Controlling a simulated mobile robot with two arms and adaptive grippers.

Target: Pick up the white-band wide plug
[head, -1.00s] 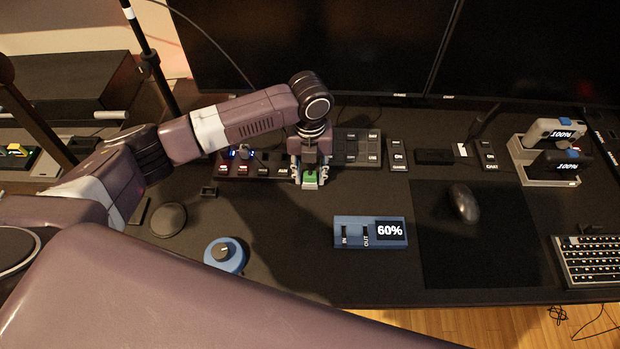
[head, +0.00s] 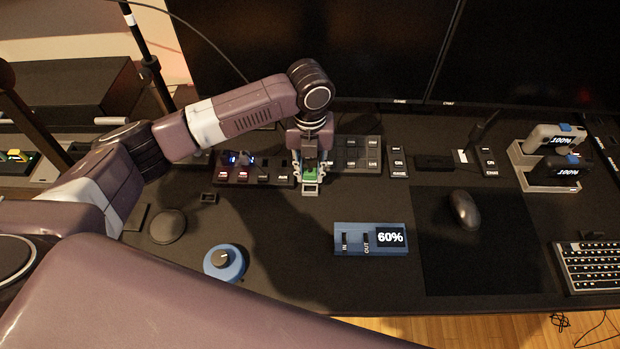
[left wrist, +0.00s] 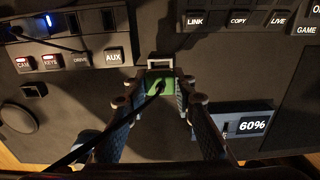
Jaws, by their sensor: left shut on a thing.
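My left gripper (head: 310,180) is shut on a green plug (left wrist: 161,83), which sits between its two fingertips in the left wrist view. The plug has a wide pale metal end (left wrist: 161,60) pointing away from the wrist, and a black cable (left wrist: 95,143) runs from it to the lower left. In the head view the plug's metal end (head: 310,189) shows just below the fingertips. I cannot make out a separate white band on it. The plug appears over the dark desk, in front of the row of switch panels. My right gripper is not in view.
A switch panel with lit keys (head: 262,178) lies left of the gripper, and a grey key panel (head: 355,154) lies right. A blue 60% box (head: 355,247), a blue knob (head: 225,262) and a mouse (head: 464,209) stand nearer. Monitors (head: 320,50) rise behind.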

